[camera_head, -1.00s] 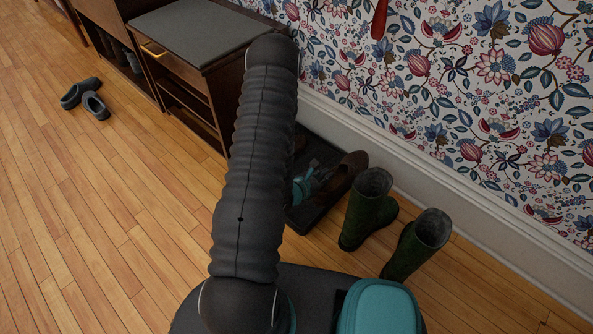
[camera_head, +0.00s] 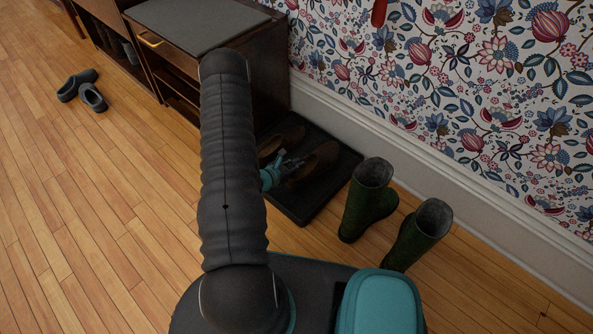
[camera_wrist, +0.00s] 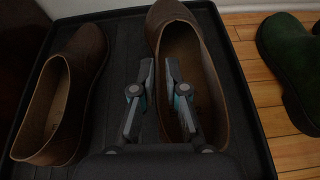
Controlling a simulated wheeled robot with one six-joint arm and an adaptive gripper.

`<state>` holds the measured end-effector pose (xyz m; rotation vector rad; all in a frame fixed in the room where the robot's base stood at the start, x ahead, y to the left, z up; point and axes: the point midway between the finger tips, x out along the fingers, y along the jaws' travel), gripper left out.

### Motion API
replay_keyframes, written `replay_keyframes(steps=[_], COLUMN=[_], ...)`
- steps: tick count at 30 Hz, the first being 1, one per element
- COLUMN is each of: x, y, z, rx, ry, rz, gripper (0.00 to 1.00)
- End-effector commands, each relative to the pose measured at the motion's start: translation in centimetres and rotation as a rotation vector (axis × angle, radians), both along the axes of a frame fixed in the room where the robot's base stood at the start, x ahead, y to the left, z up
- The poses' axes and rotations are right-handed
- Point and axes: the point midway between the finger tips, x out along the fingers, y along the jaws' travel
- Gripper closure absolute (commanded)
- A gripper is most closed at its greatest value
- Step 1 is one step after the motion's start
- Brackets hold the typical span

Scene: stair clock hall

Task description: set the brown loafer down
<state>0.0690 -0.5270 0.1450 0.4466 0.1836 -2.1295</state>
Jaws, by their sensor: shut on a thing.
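My gripper (camera_wrist: 156,82) is shut on the brown loafer (camera_wrist: 215,92), pinching the left side of its opening with one finger inside and one outside. The held loafer is over the right half of a black tray (camera_wrist: 118,62), toe pointing to the far side. It looks level, on or very close to the tray; I cannot tell if it touches. A matching loafer (camera_wrist: 92,52) stands on the tray to its left. In the head view the held loafer (camera_head: 322,158), my gripper (camera_head: 284,168), the other loafer (camera_head: 290,136) and the tray (camera_head: 345,170) show behind my arm.
Green boots (camera_head: 368,200) stand on the floor right of the tray; one boot (camera_wrist: 285,62) is near its right edge in the wrist view. A wooden cabinet (camera_head: 265,75) stands beyond the tray. Grey clogs (camera_head: 92,97) lie far left. Open floor lies left.

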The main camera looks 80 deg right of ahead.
Motion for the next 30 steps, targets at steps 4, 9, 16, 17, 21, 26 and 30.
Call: replay_keyframes(steps=[4,9,16,17,21,26,30], x=[-0.1,0.0,0.0,0.0,0.0,-0.1,0.0], y=[0.1,0.0,0.0,0.0,0.0,0.0,0.0], z=[-2.1,-3.6,-3.5,-3.6,-3.8,-3.8,-3.8], rx=[0.001,-0.002,-0.002,-0.002,0.0,0.0,0.0], ry=[0.001,0.0,0.0,0.0,0.0,0.0,0.0], rz=[-0.001,0.0,0.0,0.0,0.0,0.0,0.0], gripper=[1.0,1.0,1.0,1.0,0.78,0.62,0.62])
